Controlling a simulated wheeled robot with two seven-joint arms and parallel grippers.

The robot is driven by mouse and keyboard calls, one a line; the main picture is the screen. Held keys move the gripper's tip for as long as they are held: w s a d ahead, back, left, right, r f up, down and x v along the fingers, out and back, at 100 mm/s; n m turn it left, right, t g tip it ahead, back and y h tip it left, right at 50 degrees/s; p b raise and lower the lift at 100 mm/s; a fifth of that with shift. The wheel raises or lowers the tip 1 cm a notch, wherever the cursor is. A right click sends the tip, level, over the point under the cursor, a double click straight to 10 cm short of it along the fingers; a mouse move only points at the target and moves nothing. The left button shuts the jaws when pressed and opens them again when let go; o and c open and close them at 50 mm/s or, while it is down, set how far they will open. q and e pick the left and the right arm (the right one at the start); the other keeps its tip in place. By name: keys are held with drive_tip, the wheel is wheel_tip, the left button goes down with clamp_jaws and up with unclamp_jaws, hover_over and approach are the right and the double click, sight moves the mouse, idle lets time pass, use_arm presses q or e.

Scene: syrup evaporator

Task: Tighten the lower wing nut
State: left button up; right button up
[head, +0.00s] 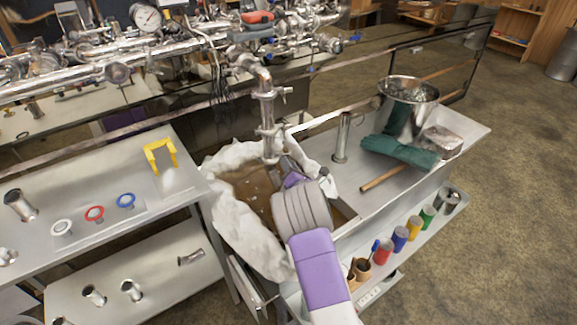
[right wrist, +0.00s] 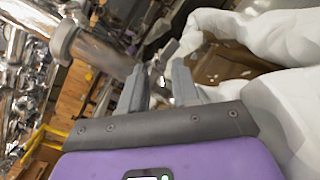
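A vertical steel pipe (head: 267,112) hangs from the pipework in the head view, with an upper clamp (head: 270,94) and a lower clamp (head: 268,131) around it. The lower clamp's wing nut is small, and I cannot tell its setting. My right gripper (head: 287,170) is just below and right of the pipe's lower end, its fingers largely hidden by the wrist. In the right wrist view the two grey fingers of my right gripper (right wrist: 158,80) stand apart. Small metal parts show between and beyond them, and I cannot tell if they touch. My left gripper is not in view.
A white cloth-lined bin (head: 235,225) lies below the pipe. Coloured cups (head: 400,238) line a front shelf.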

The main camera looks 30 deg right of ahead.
drive_tip(key=shift+w, duration=0.45)
drive_tip(key=shift+c, duration=0.2)
clamp_jaws()
drive_tip(key=shift+d+m, duration=0.1)
drive_tip(key=shift+m, duration=0.2)
drive_tip(key=m, duration=0.8)
drive_tip(key=f+m, duration=0.1)
drive_tip(key=m, duration=1.6)
drive_tip(key=shift+a+f, duration=0.15)
drive_tip(key=shift+a, duration=0.15)
drive_tip(key=shift+m, duration=0.4)
